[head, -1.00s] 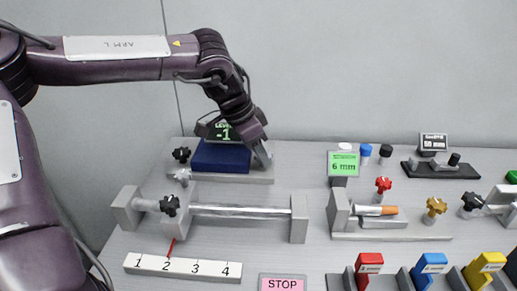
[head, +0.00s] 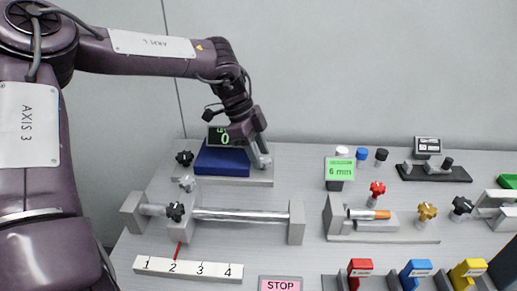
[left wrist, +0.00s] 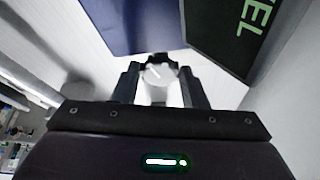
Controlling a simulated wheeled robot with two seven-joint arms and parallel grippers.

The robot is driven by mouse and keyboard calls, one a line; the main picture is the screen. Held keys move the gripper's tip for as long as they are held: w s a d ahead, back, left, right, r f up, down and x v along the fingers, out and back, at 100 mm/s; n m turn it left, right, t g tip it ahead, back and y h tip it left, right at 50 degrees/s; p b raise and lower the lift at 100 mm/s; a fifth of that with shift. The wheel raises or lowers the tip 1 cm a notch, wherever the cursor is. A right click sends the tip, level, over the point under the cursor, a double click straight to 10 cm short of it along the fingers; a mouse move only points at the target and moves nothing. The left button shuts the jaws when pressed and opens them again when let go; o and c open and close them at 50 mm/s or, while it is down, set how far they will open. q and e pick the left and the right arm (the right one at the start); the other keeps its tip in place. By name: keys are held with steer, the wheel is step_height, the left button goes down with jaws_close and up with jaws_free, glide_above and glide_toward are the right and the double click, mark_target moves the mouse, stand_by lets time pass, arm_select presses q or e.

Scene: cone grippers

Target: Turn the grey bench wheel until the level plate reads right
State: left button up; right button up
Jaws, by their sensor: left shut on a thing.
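The level plate (head: 219,136), a dark display with green figures, stands behind a blue block (head: 222,162) at the back left and reads 0 in the head view. Its word LEVEL shows large in the left wrist view (left wrist: 243,35). My left gripper (head: 262,158) points down at the right end of the blue block. In the left wrist view its fingers (left wrist: 160,85) are shut on the grey bench wheel (left wrist: 158,74), a light grey round piece with a pale mark. The arm mostly hides the wheel in the head view. My right gripper is not in view.
A grey fixture with a metal rod (head: 240,215) and a black knob (head: 175,211) lies in front. A numbered strip (head: 188,269) shows a red pointer at 2. A 6 mm sign (head: 339,169), coloured knobs and coloured blocks stand to the right.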

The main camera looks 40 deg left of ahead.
arm_select(q)
steer(key=shift+w+m, duration=0.15)
steer(key=shift+m, duration=0.45)
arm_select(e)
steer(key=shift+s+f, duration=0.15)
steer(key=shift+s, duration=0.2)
arm_select(q)
steer(key=shift+g, duration=0.3)
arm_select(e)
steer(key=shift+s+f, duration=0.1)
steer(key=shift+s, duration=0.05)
arm_select(q)
steer(key=o, duration=0.7)
steer(key=shift+a, duration=0.1)
steer(key=v, duration=0.7)
steer(key=shift+p, duration=0.35)
steer(key=shift+a+r, duration=0.15)
steer(key=shift+r, duration=0.25)
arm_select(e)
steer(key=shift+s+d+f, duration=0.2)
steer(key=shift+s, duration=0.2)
